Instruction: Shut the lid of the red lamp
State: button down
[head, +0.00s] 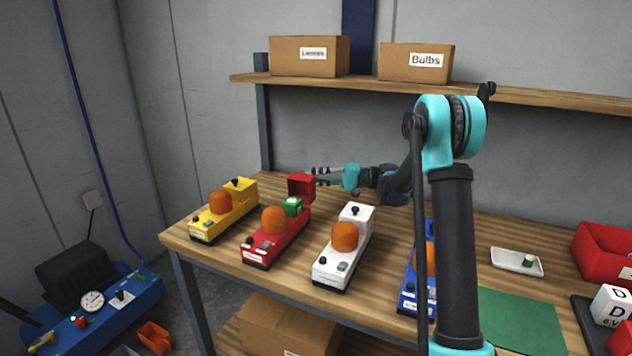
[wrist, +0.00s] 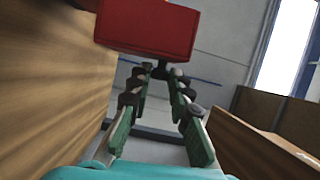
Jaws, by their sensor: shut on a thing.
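The red lamp (head: 272,243) stands on the bench, with an orange dome and an open rear compartment. In the wrist view, the lid (wrist: 147,28) is large just beyond my gripper (wrist: 159,80). The fingers are shut on a dark small part at the lid's lower edge. That part is mostly hidden by the fingertips.
A yellow lamp (head: 223,211) stands left of the red one, and a white lamp (head: 344,248) and a blue lamp (head: 409,289) stand to its right, lids down. A shelf (head: 360,86) with cardboard boxes runs behind and above. A small white tray (head: 506,262) lies at the right.

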jog(key=s+n, duration=0.1)
jog(key=s+r+n+h, duration=0.1)
jog(key=shift+a+r+n, duration=0.3)
jog(key=shift+a, duration=0.05)
jog(key=s+n, duration=0.1)
jog(key=s+n+h, duration=0.1)
jog(key=s+a+r, duration=0.1)
jog(key=shift+n+t, duration=0.4)
jog(key=s+n, duration=0.1)
jog(key=s+a+n+t+h, duration=0.1)
jog(key=s+n, duration=0.1)
jog(key=shift+s+a+t+h, duration=0.25)
jog(key=shift+s+t+h, duration=0.1)
jog(key=shift+t+h, duration=0.05)
jog(key=shift+s+a+f+n, duration=0.2)
jog(key=shift+s+f+n, duration=0.1)
jog(key=shift+s, duration=0.3)
